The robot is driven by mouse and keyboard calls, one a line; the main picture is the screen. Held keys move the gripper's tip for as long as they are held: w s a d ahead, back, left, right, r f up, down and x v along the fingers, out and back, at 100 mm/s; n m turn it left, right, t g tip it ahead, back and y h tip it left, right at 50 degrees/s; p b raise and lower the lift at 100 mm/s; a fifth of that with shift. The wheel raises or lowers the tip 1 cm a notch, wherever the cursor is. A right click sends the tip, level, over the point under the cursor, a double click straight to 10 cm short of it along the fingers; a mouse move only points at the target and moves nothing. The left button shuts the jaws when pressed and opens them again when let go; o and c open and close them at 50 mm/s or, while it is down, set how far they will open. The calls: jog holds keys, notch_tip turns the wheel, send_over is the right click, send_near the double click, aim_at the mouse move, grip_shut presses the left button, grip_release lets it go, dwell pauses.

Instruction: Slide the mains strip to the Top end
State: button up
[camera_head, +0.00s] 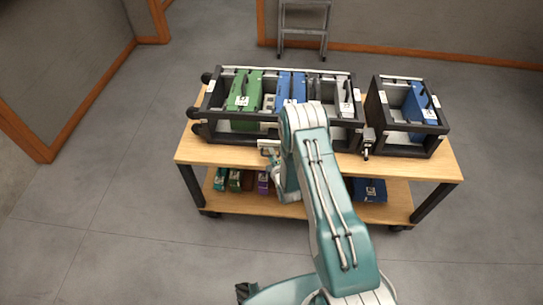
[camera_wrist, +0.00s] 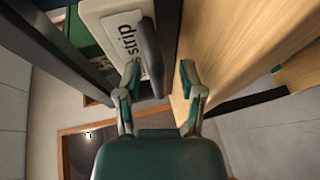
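A pale block with a white label that reads "strip" (camera_wrist: 120,28) is at the upper left of the wrist view. The rest of its label is cut off or hidden. A dark upright handle (camera_wrist: 150,45) stands at its right side. My gripper (camera_wrist: 159,76) is open, with the handle's line running between its fingers, nearer the left fingertip. I cannot tell whether a finger touches it. In the head view my arm hides most of the gripper, and I cannot pick out the strip there.
A black rack (camera_head: 215,128) with green, blue and grey modules stands on a wooden trolley (camera_head: 420,165). A smaller black rack (camera_head: 405,150) with a blue module (camera_head: 418,105) stands to its right. Several modules lie on the lower shelf. A ladder (camera_head: 303,30) leans behind. The floor is clear.

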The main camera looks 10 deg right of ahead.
jog(key=shift+a, duration=0.1)
grip_shut()
jog(key=s+d, duration=0.2)
jog(key=d, duration=0.5)
jog(key=s+d, duration=0.3)
jog(key=d, duration=0.5)
jog(key=s+d, duration=0.3)
jog(key=d, duration=0.5)
jog(key=shift+d+f, duration=0.1)
jog(key=shift+f, duration=0.1)
jog(key=shift+o, duration=0.9)
grip_release()
jog(key=shift+w+d+r, duration=0.1)
jog(key=shift+d, duration=0.1)
